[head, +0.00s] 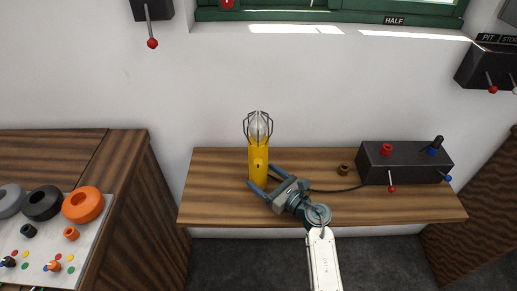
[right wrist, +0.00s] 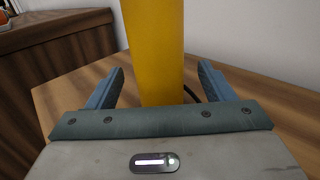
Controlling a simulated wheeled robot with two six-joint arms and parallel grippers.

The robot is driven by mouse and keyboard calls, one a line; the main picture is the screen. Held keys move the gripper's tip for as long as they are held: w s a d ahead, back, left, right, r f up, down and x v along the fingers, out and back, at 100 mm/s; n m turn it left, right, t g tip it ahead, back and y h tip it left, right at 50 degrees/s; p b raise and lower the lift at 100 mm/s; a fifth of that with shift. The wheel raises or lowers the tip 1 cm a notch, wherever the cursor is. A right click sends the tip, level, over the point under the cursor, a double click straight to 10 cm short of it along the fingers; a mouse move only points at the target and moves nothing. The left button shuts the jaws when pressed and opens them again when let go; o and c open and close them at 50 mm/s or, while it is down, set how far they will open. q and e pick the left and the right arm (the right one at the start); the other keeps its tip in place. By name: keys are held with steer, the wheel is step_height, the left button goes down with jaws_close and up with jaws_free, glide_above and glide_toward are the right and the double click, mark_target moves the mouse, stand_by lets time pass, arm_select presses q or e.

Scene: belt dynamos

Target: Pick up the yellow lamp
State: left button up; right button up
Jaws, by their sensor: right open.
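The yellow lamp (head: 259,168) stands upright on the wooden shelf (head: 220,207), with a clear bulb inside a dark wire cage on top. My right gripper (head: 261,177) is open at the lamp's lower body. In the right wrist view the yellow lamp body (right wrist: 155,50) rises between the two spread blue-grey fingers (right wrist: 158,90), with gaps visible on both sides. The lamp's top is out of that view. My left gripper is not in view.
A dark control box (head: 405,165) with red and blue knobs stands on the shelf's right, a cable running from it. A bench with a white panel (head: 75,235) and coloured rings stands at left.

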steer(key=x, duration=0.2)
steer(key=shift+w+a+r, duration=0.1)
steer(key=shift+w+a, duration=0.05)
steer(key=shift+a, duration=0.15)
steer(key=shift+w+a, duration=0.2)
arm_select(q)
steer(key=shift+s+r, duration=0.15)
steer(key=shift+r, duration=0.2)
arm_select(e)
steer(key=shift+d, duration=0.1)
steer(key=c, duration=1.5)
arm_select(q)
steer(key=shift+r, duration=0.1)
arm_select(e)
steer(key=shift+o, duration=0.2)
steer(key=shift+r, duration=0.1)
